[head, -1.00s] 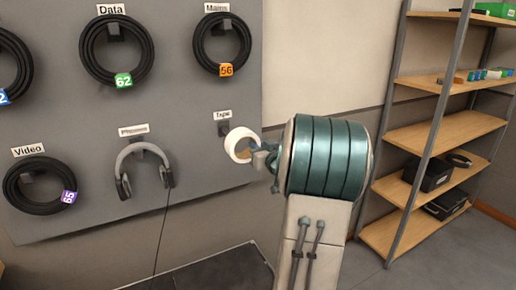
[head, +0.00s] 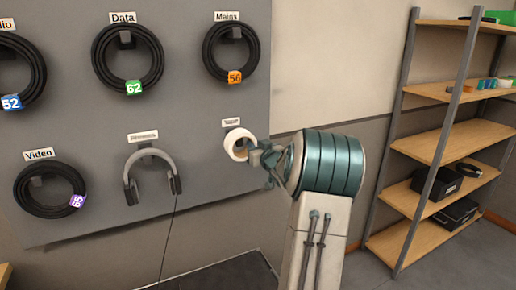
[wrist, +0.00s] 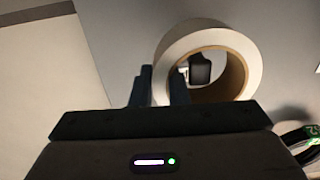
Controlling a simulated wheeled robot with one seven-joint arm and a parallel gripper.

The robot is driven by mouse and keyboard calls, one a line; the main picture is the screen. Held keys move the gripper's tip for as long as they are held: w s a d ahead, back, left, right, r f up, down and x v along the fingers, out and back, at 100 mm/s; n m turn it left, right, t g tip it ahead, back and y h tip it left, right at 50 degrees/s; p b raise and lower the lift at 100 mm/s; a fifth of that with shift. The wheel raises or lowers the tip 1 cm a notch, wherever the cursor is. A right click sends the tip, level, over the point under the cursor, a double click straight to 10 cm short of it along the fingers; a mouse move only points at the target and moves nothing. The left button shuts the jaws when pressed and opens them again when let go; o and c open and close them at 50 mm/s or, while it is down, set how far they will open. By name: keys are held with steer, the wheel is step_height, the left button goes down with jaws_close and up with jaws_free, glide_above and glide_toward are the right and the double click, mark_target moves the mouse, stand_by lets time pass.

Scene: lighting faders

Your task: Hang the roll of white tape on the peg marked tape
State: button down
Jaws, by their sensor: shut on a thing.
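The roll of white tape (head: 231,141) is in front of the grey board, just below the small label (head: 231,122) at its right side. My gripper (head: 254,153) is shut on the right side of the roll's ring. In the wrist view, the fingers (wrist: 160,86) pinch the roll's wall, and the white roll (wrist: 187,43) has a brown core. The dark peg (wrist: 200,69) shows through the roll's hole, toward its upper left. In the head view the roll hides the peg. I cannot tell whether the peg's tip is inside the hole.
Grey headphones (head: 150,156) hang left of the roll, their cord running down. A black cable coil tagged 56 (head: 207,55) hangs above, under the Mains label. More coils hang to the left. A shelf unit (head: 436,145) stands at the right, apart from my arm.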

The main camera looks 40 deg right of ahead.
steer(key=shift+w+d+f+b, duration=0.2)
steer(key=shift+w+f, duration=0.15)
steer(key=shift+w, duration=0.45)
steer(key=shift+w+d+f+b, duration=0.15)
steer(key=shift+w+f, duration=0.2)
steer(key=shift+w, duration=0.45)
steer(key=shift+w+d+f+b, duration=0.1)
steer(key=shift+w+d+f, duration=0.2)
steer(key=shift+w, duration=0.5)
steer(key=shift+a, duration=0.1)
steer(key=c, duration=1.3)
jaws_free()
steer(key=shift+f, duration=0.1)
steer(key=b+v, duration=0.2)
steer(key=v, duration=1.2)
steer(key=shift+w, duration=0.1)
